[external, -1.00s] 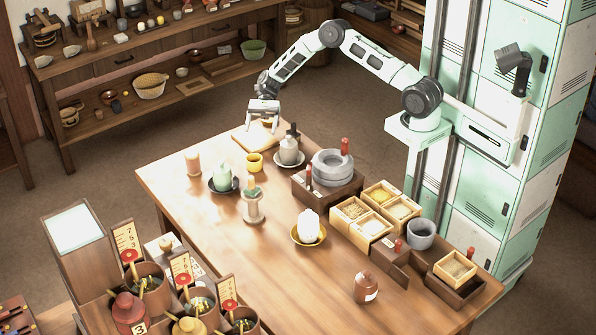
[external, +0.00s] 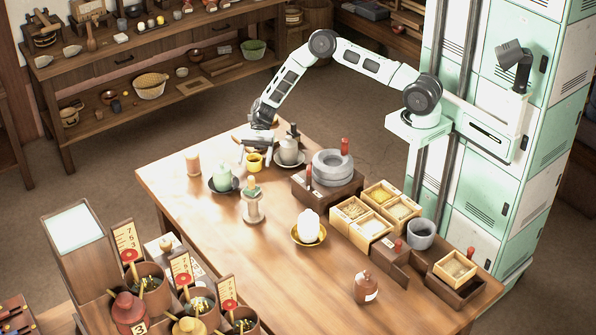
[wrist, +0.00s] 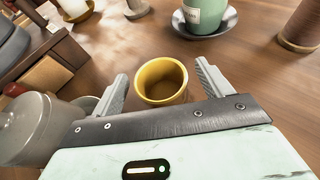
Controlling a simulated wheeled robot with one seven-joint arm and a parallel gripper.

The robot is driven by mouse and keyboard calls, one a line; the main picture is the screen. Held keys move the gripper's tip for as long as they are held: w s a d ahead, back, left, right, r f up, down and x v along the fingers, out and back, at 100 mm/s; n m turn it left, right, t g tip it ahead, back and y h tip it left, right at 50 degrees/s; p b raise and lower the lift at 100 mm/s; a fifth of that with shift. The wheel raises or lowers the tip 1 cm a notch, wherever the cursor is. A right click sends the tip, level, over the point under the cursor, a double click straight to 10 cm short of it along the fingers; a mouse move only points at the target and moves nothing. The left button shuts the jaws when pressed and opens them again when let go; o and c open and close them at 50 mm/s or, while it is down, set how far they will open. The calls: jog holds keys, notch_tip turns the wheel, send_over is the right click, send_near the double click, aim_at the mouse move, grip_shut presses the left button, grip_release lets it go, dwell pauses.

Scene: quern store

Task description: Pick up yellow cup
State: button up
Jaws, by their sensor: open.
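The yellow cup (external: 254,163) stands upright near the far left end of the wooden table. In the wrist view the yellow cup (wrist: 162,80) shows its open top and lies between the two finger tips. My gripper (external: 256,158) is down at the cup, open, with one finger on each side. In the wrist view my gripper (wrist: 160,85) has a visible gap between the right finger and the cup, and a gap on the left too. Neither finger seems to touch the cup.
A grey lidded pot on a saucer (external: 289,149) stands close to the right of the cup. A pale green cup (external: 223,178) on a dark saucer stands nearer the front left. A stone quern (external: 331,168) sits further right. The table's front left (external: 200,210) is mostly clear.

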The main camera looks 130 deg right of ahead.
jog(key=shift+w+a+f, duration=0.15)
jog(key=shift+w+a, duration=0.05)
jog(key=shift+w, duration=0.05)
jog(key=c, duration=1.1)
